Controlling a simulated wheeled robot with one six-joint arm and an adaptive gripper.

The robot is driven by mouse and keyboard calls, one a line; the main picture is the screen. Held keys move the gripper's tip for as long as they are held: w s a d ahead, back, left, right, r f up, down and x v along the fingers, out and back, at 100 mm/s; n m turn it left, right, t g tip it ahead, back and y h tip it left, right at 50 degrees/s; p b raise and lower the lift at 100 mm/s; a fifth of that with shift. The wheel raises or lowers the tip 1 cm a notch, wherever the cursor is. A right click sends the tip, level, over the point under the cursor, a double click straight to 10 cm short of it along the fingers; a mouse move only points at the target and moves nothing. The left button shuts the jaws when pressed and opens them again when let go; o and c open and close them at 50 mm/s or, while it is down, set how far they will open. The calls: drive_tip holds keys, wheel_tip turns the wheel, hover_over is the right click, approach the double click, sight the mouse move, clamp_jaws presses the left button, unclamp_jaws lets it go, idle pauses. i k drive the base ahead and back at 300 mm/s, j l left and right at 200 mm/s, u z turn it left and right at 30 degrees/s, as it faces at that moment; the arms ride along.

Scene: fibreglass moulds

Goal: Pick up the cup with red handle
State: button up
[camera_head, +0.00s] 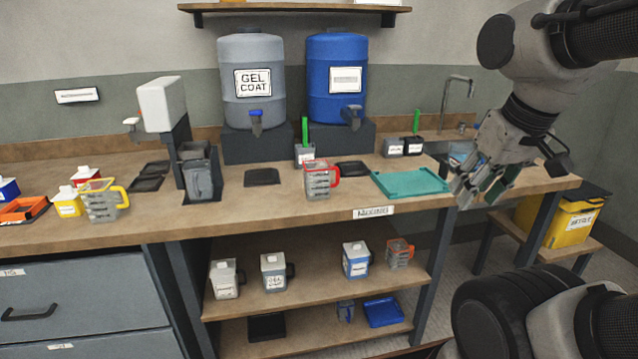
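The cup with the red handle (318,181) stands upright on the bench top, near its front edge, in the middle of the head view. It is a grey translucent cup with a red rim, and its handle points right. My gripper (478,190) is at the right, above the right part of the bench, pointing down. It is to the right of the cup and apart from it, with the teal tray between them. Its fingers look spread with a gap between them, and I see nothing held.
A similar cup with a yellow handle (102,200) stands at the left. A teal tray (412,182) lies right of the red-handled cup. A small container with a green stick (305,152) stands behind it. Gel coat (252,105) and blue barrels (337,110) stand at the back. An orange-handled cup (399,254) sits on the lower shelf.

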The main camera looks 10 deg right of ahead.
sight(317, 185)
drive_tip(key=i+l, duration=0.85)
drive_tip(key=u, duration=0.05)
